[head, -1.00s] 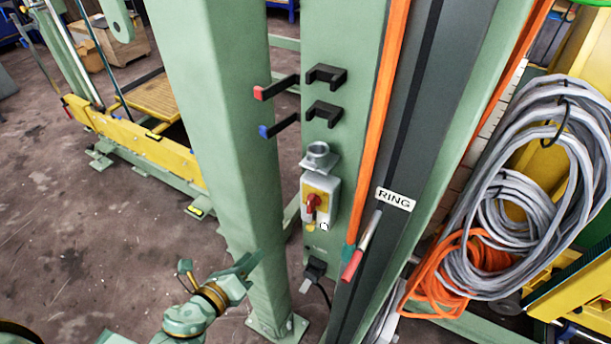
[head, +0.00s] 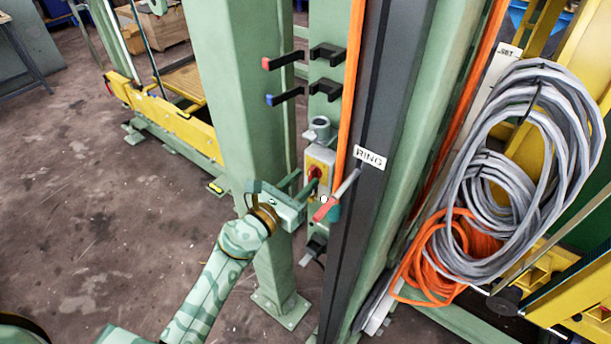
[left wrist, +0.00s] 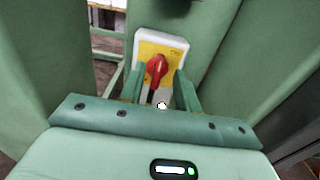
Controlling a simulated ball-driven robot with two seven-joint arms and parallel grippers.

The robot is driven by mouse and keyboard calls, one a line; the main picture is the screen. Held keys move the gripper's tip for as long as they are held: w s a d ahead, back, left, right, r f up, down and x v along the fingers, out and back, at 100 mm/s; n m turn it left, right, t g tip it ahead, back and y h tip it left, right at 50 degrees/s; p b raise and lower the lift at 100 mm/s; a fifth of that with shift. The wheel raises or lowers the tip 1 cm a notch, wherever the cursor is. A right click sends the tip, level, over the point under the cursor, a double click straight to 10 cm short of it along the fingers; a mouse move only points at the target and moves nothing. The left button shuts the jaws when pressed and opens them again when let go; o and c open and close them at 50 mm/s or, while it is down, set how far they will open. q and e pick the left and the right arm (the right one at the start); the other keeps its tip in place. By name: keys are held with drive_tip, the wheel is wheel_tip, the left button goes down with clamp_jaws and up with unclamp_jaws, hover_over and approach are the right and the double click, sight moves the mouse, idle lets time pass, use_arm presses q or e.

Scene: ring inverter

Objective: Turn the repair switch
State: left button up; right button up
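The repair switch is a red rotary knob (left wrist: 157,68) on a yellow plate in a light grey box, mounted on a green post. In the head view the switch (head: 317,171) sits below a grey round fitting. My left gripper (head: 304,186) points at it from the lower left. In the left wrist view its two green fingers (left wrist: 158,85) are apart, one on each side below the knob, with nothing between them that I can see held. I cannot tell whether the fingers touch the knob. My right gripper is not in view.
A red-tipped lever (head: 326,208) sticks out just right of my left gripper. Black hooks (head: 326,88) with red and blue ends are above. A thick green column (head: 245,120) stands at left. Grey cable coils (head: 530,150) and an orange coil (head: 440,250) hang at right.

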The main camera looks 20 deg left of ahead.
use_arm(q)
drive_tip(key=shift+x, duration=0.95)
clamp_jaws()
